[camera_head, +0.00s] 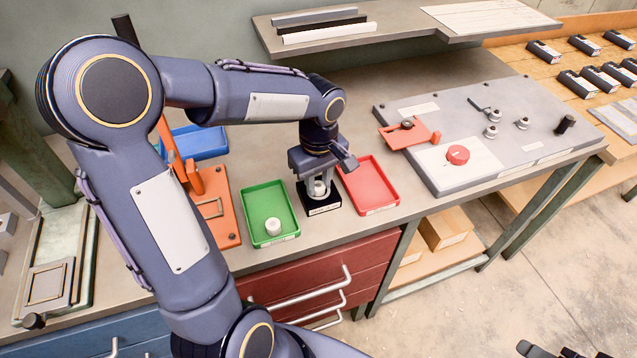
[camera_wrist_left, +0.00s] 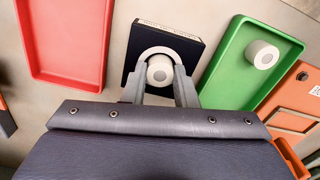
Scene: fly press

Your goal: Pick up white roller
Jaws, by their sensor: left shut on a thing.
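A white roller (camera_wrist_left: 160,70) stands at a black block (camera_wrist_left: 183,42) with a pale ring, between the fingers of my left gripper (camera_wrist_left: 160,82). The left gripper is shut on this roller; whether the roller is clear of the block I cannot tell. In the head view the left gripper (camera_head: 318,186) points down over the black block (camera_head: 320,208), between the green and red trays. A second white roller (camera_head: 273,226) stands in the green tray (camera_head: 250,232); it also shows in the left wrist view (camera_wrist_left: 263,54).
A red tray (camera_head: 373,207) lies right of the block. A blue tray (camera_head: 197,150) and an orange press (camera_head: 215,205) are on the left. A grey panel (camera_head: 440,107) with a red knob (camera_head: 458,155) stands at the right. A shelf (camera_head: 380,35) hangs behind.

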